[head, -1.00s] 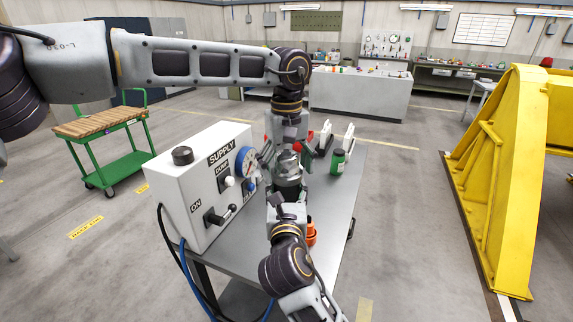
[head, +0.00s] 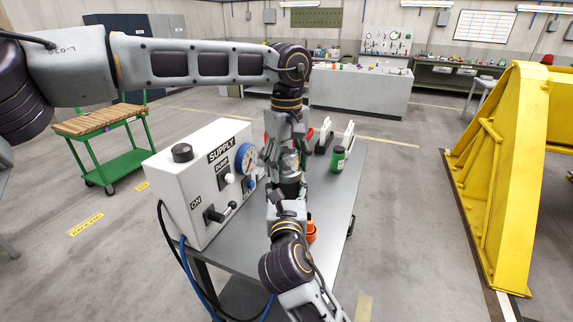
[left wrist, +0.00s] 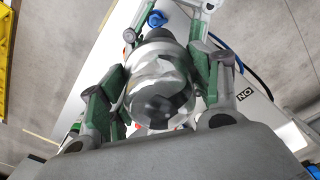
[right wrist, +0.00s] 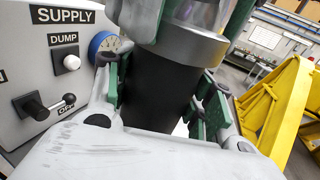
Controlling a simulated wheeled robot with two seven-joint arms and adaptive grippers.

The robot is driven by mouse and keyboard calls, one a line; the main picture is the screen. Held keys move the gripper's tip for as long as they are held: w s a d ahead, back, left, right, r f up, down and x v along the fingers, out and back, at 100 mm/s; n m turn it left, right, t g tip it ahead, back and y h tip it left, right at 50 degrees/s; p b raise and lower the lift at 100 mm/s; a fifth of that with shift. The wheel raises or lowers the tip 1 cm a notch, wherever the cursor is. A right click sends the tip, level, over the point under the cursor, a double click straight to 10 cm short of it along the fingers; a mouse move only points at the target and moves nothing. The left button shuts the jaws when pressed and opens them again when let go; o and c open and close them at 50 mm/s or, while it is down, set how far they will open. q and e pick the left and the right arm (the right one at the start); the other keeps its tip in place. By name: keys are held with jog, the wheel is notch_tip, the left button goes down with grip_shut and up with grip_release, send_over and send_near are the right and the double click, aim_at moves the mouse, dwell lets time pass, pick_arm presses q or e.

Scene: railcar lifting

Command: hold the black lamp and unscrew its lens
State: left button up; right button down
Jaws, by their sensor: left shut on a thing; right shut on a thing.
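The black lamp stands upright, its dark body (right wrist: 160,88) between the green pads of my right gripper (right wrist: 166,100) in the right wrist view. My right gripper is shut on that body. The lens (left wrist: 157,88), clear and shiny with a metal ring (right wrist: 190,42), sits on top of the body. My left gripper (head: 288,158) comes down from above and is shut on the lens, its green pads on both sides in the left wrist view. In the head view the lamp is mostly hidden by the grippers. Whether lens and body are apart cannot be told.
The white supply box (head: 205,185) with gauge (head: 246,158), levers and hoses stands close to the left of the grippers. A green bottle (head: 338,160) and an orange thing (head: 311,232) are on the grey table (head: 335,205). A yellow frame (head: 500,180) stands at right.

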pick_arm(q)
jog(key=n, duration=0.4)
jog(key=shift+n, duration=0.3)
pick_arm(e)
jog(key=shift+r, duration=0.1)
pick_arm(q)
jog(key=n, duration=0.3)
jog(key=shift+n, duration=0.4)
jog(key=n, duration=0.4)
jog(key=shift+n, duration=0.3)
jog(key=n, duration=0.8)
jog(key=shift+w+r+n, duration=0.1)
jog(key=shift+n, duration=0.2)
pick_arm(e)
jog(key=shift+a, duration=0.1)
pick_arm(q)
jog(key=n, duration=0.7)
jog(key=shift+n, duration=0.4)
pick_arm(e)
jog(key=shift+s, duration=0.1)
pick_arm(q)
jog(key=n, duration=0.4)
jog(key=shift+w, duration=0.1)
